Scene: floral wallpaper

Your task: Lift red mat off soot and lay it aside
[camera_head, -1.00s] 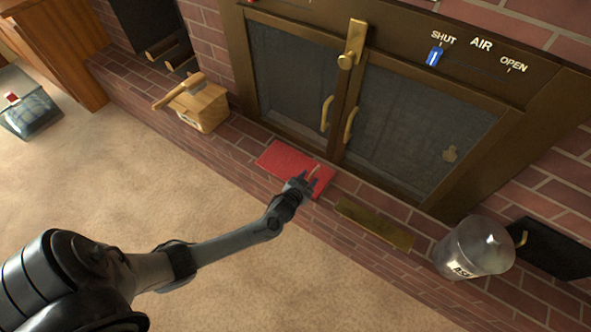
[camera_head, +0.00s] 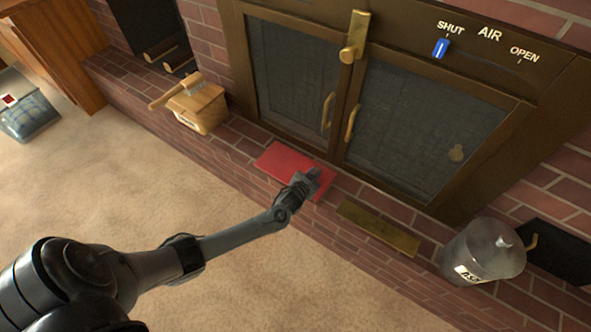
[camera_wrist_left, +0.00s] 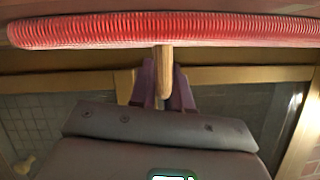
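The red mat (camera_head: 282,160) lies on the brick hearth ledge in front of the fireplace doors. In the left wrist view its ribbed red edge (camera_wrist_left: 90,32) runs across the top, with a short wooden handle (camera_wrist_left: 164,70) standing out from it. My left gripper (camera_head: 313,174) is at the mat's right part. Its two purple fingers (camera_wrist_left: 163,88) are on either side of the handle and look closed against it. The gripper covers part of the mat. No soot can be made out. My right gripper is not in view.
A brass plate (camera_head: 378,228) lies on the ledge right of the mat. A lidded metal bucket (camera_head: 484,252) stands further right. A wooden box with a brush (camera_head: 198,106) stands left. Glass fireplace doors (camera_head: 415,135) rise behind. Bare ledge lies between box and mat.

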